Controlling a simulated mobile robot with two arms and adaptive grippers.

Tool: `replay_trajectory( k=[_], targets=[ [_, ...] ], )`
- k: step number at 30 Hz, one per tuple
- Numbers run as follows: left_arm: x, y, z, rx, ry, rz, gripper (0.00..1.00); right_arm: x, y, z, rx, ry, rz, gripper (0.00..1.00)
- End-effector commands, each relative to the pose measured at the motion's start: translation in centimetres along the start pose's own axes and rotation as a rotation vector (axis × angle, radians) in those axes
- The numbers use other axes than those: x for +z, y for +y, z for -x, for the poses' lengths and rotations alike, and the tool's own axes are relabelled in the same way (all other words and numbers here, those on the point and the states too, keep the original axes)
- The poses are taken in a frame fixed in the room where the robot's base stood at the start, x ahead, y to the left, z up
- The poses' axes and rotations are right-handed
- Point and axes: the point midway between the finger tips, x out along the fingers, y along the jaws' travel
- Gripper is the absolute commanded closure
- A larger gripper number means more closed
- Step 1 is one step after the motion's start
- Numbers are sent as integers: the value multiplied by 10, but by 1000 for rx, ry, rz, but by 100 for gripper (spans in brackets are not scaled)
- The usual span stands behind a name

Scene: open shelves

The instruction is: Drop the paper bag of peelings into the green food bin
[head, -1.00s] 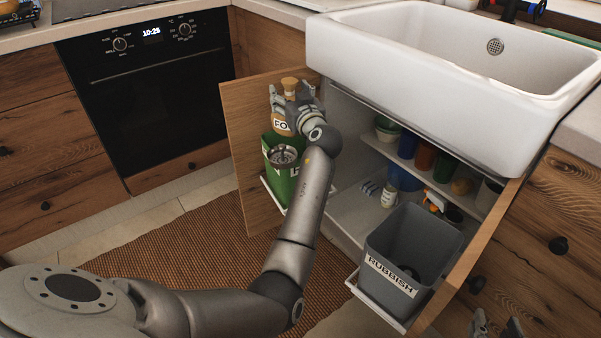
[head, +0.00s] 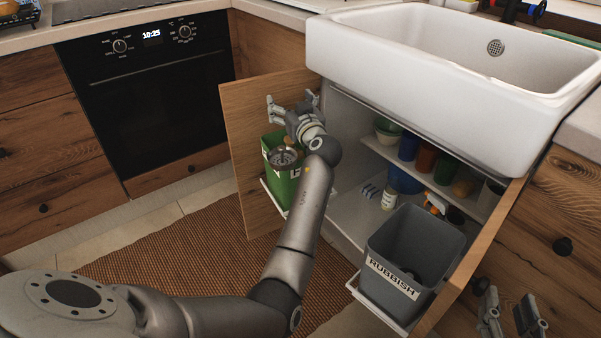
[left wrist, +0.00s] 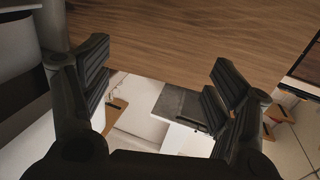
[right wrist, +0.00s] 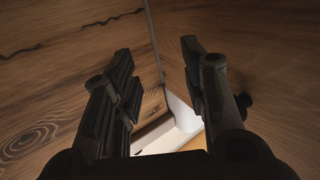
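The green food bin (head: 283,191) hangs on the inside of the open left cupboard door in the head view. My left gripper (head: 292,102) is above the bin, close to the door. In the left wrist view its fingers (left wrist: 162,75) are spread with nothing between them. My right gripper (head: 508,305) is low at the right, by the wooden drawer fronts. In the right wrist view its fingers (right wrist: 158,68) are apart and empty.
The grey rubbish bin (head: 405,275) stands on the right door's rack. The open left door (head: 250,110) is close behind my left gripper. The white sink (head: 450,80) overhangs the cupboard shelves, which hold pots and bottles. A brown woven rug (head: 170,250) covers the floor.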

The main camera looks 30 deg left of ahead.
Motion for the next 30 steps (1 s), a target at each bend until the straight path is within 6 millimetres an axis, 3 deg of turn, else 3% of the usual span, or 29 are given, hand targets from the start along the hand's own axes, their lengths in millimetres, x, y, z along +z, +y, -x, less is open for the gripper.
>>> replay_trajectory(
  k=[13, 24, 30],
  targets=[
    [-4, 0, 0, -1, -2, 2, 10, 0, 0, 0, 0, 0, 0, 60],
    [-71, 0, 0, -1, 0, 5, 10, 0, 0, 0, 0, -1, 0, 60],
    [-95, 0, 0, -1, -1, 2, 10, 0, 0, 0, 0, -1, 0, 60]
  ],
)
